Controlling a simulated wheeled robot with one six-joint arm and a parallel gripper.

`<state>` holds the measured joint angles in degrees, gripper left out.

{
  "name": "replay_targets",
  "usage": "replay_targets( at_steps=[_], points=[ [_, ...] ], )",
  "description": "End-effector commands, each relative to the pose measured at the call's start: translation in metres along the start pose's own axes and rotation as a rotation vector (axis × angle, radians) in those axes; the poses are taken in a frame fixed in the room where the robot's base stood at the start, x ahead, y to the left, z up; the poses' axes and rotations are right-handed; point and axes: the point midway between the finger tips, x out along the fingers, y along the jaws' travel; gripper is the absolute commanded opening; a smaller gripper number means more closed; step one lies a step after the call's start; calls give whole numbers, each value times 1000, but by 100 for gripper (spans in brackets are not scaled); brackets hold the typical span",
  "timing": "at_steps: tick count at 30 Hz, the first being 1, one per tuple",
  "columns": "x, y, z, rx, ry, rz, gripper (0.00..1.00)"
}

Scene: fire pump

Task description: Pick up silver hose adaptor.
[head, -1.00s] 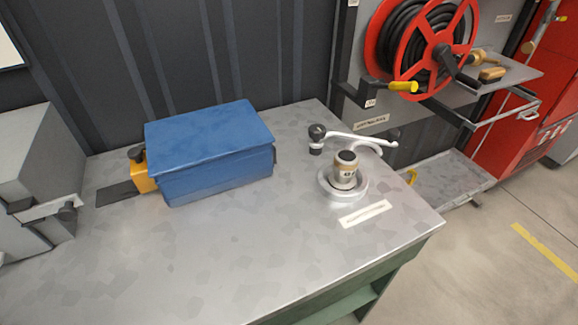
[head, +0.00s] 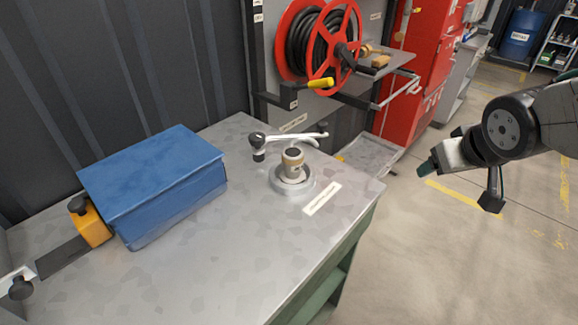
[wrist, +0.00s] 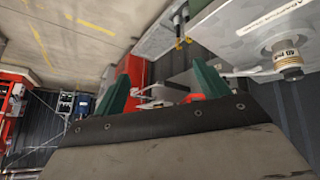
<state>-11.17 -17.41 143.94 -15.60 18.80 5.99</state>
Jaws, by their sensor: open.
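The silver hose adaptor (head: 292,166), a short beige and silver cylinder with a dark top, stands upright in a round silver dish (head: 305,187) on the metal workbench (head: 220,255). My gripper (head: 428,170) is at the right in the head view, over the floor beyond the bench edge and well apart from the adaptor. In the wrist view the green fingers of my gripper (wrist: 165,90) are spread with nothing between them.
A white-handled lever (head: 290,138) with a dark knob is close behind the adaptor. A blue box (head: 155,180) stands left on the bench. A white label (head: 321,198) lies in front of the dish. A red hose reel (head: 320,45) hangs behind. The bench front is clear.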

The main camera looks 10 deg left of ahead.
Motion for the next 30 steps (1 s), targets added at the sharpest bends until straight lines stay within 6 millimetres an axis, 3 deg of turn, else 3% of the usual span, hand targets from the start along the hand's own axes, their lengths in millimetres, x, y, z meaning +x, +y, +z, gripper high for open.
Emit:
replay_targets(
  at_steps=[1,6,12,15,20,30],
  points=[
    [23,-20,-15,-54,58,-36,74],
    [78,-104,-60,-202,306,-224,74],
    [103,-201,-69,-291,506,-483,74],
    [105,-230,-66,-304,561,-575,74],
    [107,-252,-65,-310,598,-642,74],
    [133,-276,-83,-310,602,-645,74]
  ],
)
